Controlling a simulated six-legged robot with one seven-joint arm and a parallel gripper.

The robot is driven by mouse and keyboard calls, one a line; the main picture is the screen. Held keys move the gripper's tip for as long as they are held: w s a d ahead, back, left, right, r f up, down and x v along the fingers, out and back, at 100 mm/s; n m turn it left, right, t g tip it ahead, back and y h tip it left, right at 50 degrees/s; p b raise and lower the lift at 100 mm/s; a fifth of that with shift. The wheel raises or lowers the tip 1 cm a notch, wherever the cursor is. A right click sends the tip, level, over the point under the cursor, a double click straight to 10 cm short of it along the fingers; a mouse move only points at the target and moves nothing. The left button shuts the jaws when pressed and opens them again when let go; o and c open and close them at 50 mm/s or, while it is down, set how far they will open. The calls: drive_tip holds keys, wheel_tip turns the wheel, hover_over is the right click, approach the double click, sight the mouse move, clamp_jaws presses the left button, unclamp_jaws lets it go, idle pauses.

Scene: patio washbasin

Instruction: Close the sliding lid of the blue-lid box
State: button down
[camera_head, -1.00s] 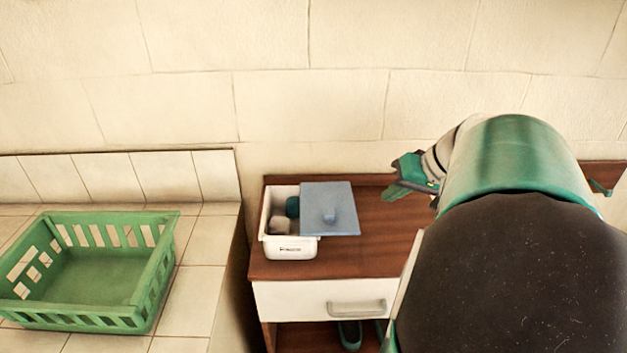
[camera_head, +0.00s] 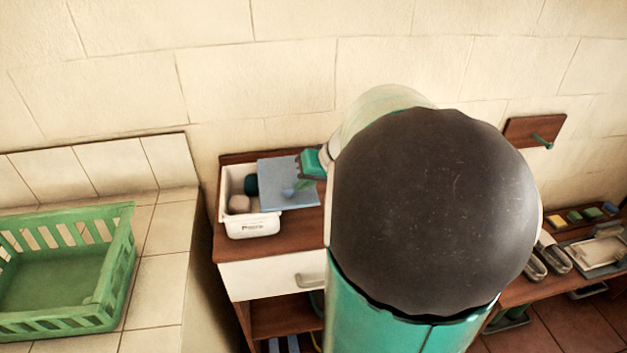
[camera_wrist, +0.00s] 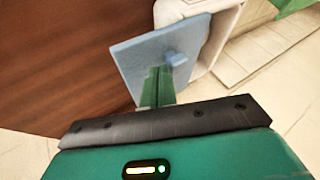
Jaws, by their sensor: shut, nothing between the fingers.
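The white box (camera_head: 253,228) stands on the left end of the wooden cabinet top. Its blue lid (camera_head: 284,174) is slid to the right, so the left part of the box is open and shows a dark teal item (camera_head: 251,185) and a pale item (camera_head: 239,204) inside. My gripper (camera_head: 298,186) is shut and empty, its tips at the lid near the small knob. In the wrist view the green fingers (camera_wrist: 158,88) are together just beside the knob (camera_wrist: 174,58) on the lid (camera_wrist: 142,48). I cannot tell whether they touch it.
A green basket (camera_head: 62,312) sits on the tiled counter at left, with a gap before the cabinet (camera_head: 270,276). A low bench (camera_head: 560,268) with shoes and a tray is at right. My arm hides much of the cabinet's right side.

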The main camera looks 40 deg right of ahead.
drive_tip(key=w+a, duration=0.3)
drive_tip(key=a, duration=0.2)
drive_tip(key=w+a, duration=0.2)
drive_tip(key=a, duration=0.1)
drive_tip(key=shift+w+a, duration=0.15)
drive_tip(key=shift+w, duration=0.2)
